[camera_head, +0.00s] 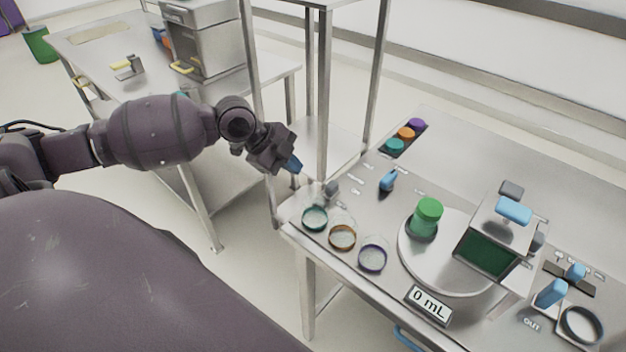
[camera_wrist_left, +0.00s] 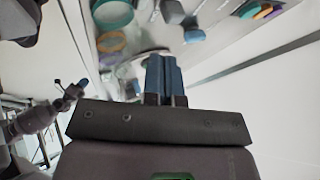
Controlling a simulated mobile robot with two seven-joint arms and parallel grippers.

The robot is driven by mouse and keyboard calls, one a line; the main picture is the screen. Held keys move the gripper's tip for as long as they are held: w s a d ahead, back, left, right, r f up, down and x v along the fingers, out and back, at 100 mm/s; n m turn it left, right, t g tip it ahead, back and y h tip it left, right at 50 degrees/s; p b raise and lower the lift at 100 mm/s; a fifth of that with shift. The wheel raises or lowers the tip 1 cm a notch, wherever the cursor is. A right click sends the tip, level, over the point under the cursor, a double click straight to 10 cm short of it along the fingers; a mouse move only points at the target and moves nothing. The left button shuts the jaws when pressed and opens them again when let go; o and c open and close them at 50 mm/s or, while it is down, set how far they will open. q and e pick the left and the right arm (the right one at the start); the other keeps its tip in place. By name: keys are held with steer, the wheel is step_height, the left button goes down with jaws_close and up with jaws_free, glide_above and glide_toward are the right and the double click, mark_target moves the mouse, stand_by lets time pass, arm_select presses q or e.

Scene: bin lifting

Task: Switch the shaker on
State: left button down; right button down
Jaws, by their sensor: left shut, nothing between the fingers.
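My left gripper (camera_head: 293,164) is shut and empty, with its blue fingertips just beyond the left edge of the steel bench (camera_head: 345,262). In the left wrist view the blue fingers (camera_wrist_left: 163,74) are pressed together. A grey switch lever (camera_head: 331,188) stands on the bench close to the right of the fingertips, apart from them. A blue lever (camera_head: 388,180) stands further right. I cannot tell which part is the shaker. In the left wrist view, what looks like my right gripper (camera_wrist_left: 74,88) is small and unclear.
Teal, brown and purple rings (camera_head: 342,237) lie along the bench's left front. A dark-screened device (camera_head: 487,252) and a "0 mL" display (camera_head: 429,304) are on the right. Coloured caps (camera_head: 405,134) sit at the back. A steel upright (camera_head: 322,100) stands close behind the gripper.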

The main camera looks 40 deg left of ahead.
mark_target(334, 180)
arm_select(q)
steer(key=x, duration=0.8)
steer(key=shift+w+d+f+b, duration=0.1)
steer(key=shift+f+b, duration=0.05)
steer(key=shift+b, duration=0.2)
steer(key=shift+w+d+f, duration=0.3)
steer(key=shift+f, duration=0.25)
arm_select(e)
steer(key=shift+d+f, duration=0.2)
steer(key=shift+f, duration=0.3)
arm_select(q)
steer(key=shift+w, duration=0.2)
steer(key=w+b, duration=0.1)
steer(key=w, duration=0.3)
steer(key=shift+d+f, duration=0.1)
steer(key=shift+d, duration=0.05)
steer(key=shift+w, duration=0.35)
arm_select(e)
steer(key=shift+w+a+f, duration=0.15)
steer(key=shift+w+f, duration=0.1)
steer(key=shift+f, duration=0.25)
arm_select(q)
steer(key=shift+r, duration=0.3)
arm_select(e)
steer(key=shift+s, duration=0.3)
